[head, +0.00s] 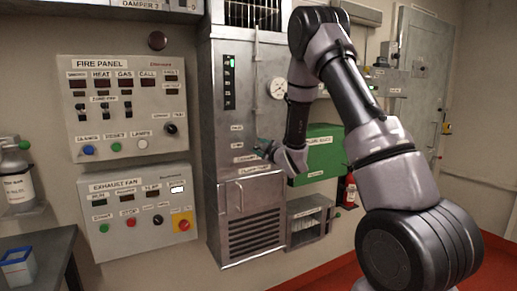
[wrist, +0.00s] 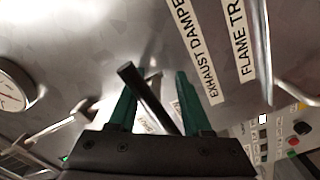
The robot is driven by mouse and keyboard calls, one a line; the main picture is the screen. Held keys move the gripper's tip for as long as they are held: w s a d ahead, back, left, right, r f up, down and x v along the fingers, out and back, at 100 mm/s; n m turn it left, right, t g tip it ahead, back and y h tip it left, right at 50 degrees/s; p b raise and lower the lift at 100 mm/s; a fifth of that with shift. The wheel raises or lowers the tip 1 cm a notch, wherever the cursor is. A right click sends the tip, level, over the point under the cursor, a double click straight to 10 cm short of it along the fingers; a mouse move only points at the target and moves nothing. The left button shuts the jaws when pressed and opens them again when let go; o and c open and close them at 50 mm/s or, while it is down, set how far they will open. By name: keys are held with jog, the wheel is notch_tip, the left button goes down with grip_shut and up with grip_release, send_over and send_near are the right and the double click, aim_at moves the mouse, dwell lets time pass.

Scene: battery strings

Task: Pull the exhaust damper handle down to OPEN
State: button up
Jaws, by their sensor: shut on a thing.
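The exhaust damper handle shows in the wrist view as a black bar (wrist: 147,96), lying at a slant between my green fingers. My gripper (wrist: 158,88) is shut on this bar. In the head view my gripper (head: 264,146) is at the front of the tall grey metal cabinet (head: 222,175), beside small position labels (head: 237,145) too small to read surely. It hides most of the handle there. The EXHAUST DAMPER label (wrist: 195,55) is close by, turned sideways in the wrist view.
A round gauge (head: 278,88) and a green box (head: 317,150) are to the right of my gripper. The fire panel (head: 125,105) and exhaust fan panel (head: 140,210) are on the wall at left. A metal rod (wrist: 263,50) runs near my fingers' right side.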

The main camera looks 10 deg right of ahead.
jog(key=v, duration=1)
jog(key=shift+s, duration=0.4)
jog(key=shift+d, duration=0.1)
jog(key=s+d+r+m+g+h, duration=0.3)
jog(key=s+d+r+m+h, duration=0.3)
jog(key=r+m, duration=0.45)
jog(key=s+a+r+m+g+y, duration=0.1)
jog(key=s+r+m+g, duration=0.1)
jog(key=s, duration=1.1)
jog(key=s+a+r+m+g+y, duration=0.1)
jog(key=s+m+g, duration=0.4)
jog(key=s, duration=0.8)
jog(key=shift+s+a+r+m, duration=0.25)
jog(key=shift+a+r+m, duration=0.15)
jog(key=shift+r+m, duration=0.45)
